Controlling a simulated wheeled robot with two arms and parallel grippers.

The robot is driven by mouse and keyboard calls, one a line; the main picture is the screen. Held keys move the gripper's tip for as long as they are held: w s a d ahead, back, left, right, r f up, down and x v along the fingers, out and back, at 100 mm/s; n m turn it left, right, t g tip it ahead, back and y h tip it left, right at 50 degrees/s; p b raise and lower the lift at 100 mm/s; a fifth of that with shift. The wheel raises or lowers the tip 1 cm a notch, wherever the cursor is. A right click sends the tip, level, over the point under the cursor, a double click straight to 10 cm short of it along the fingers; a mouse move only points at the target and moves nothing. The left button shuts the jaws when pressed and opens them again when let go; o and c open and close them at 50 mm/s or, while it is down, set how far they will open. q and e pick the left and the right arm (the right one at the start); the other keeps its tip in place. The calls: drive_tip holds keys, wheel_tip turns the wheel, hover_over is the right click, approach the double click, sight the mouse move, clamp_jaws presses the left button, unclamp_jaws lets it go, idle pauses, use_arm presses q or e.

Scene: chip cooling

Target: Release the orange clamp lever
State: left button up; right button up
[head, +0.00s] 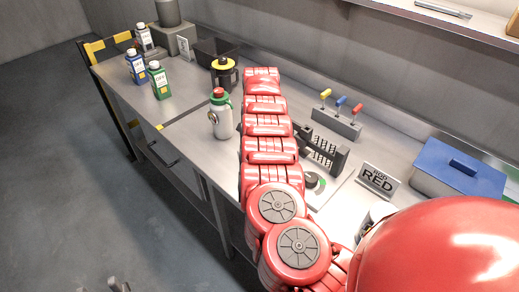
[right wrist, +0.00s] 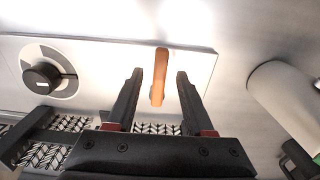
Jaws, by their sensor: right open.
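The orange clamp lever (right wrist: 160,76) shows in the right wrist view as a narrow upright bar on a pale plate (right wrist: 110,50). My right gripper (right wrist: 157,78) is open, with one dark finger on each side of the lever and a gap on both sides. In the head view my red right arm reaches over the bench and hides the lever and the right gripper. My left gripper (head: 119,285) shows only as two grey fingertips, a little apart, at the bottom left edge, far from the bench top.
A black dial (right wrist: 42,77) sits on the plate, left of the lever. Black mesh racks (head: 320,150) stand close by. A white bottle with a green collar (head: 221,120) stands left of my arm. A RED sign (head: 378,180) and a blue-lidded box (head: 455,168) are to the right.

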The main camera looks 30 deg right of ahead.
wheel_tip(320, 180, up, 16)
drive_tip(key=b, duration=0.2)
drive_tip(key=shift+b, duration=0.4)
